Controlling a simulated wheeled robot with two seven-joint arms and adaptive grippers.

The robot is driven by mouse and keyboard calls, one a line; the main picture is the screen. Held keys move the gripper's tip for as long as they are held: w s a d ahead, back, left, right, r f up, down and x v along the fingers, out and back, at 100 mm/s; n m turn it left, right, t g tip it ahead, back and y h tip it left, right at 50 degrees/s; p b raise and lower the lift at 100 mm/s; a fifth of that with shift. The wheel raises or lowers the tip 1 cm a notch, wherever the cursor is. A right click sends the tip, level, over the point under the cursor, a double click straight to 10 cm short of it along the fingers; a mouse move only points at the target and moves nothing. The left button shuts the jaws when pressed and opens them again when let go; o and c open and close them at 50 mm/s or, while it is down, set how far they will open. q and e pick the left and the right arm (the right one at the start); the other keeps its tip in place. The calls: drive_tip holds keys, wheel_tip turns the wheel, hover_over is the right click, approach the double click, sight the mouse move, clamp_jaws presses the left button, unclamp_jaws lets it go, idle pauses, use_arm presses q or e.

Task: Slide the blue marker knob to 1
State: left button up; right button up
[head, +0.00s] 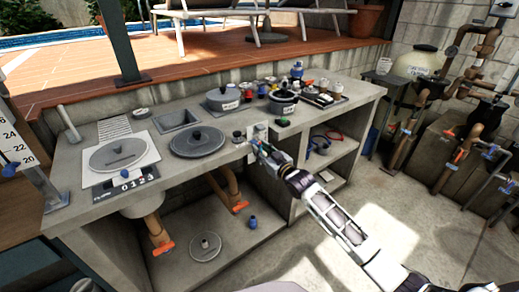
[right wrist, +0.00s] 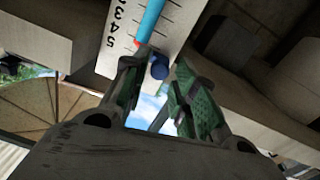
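The blue marker knob (right wrist: 160,68) shows in the right wrist view on the white scale plate (right wrist: 160,25), close to the plate's lower edge. A light-blue strip with a red end (right wrist: 148,22) runs along the plate beside it. Numbers 5, 4 and 3 are readable up the left side; the 1 is not visible. My right gripper (right wrist: 155,88) is open, its fingers on either side of the knob's near side; contact cannot be told. In the head view my right gripper (head: 266,150) is at the plate (head: 258,130) on the counter front. My left gripper is not in view.
The concrete counter (head: 185,172) carries a scale with a round pan (head: 118,154), a dark round lid (head: 197,141) and pots. Another ruler with a blue knob (head: 10,169) stands at far left. Open shelves lie below; pipes stand at right.

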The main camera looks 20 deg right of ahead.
drive_tip(key=shift+x, duration=0.95)
clamp_jaws()
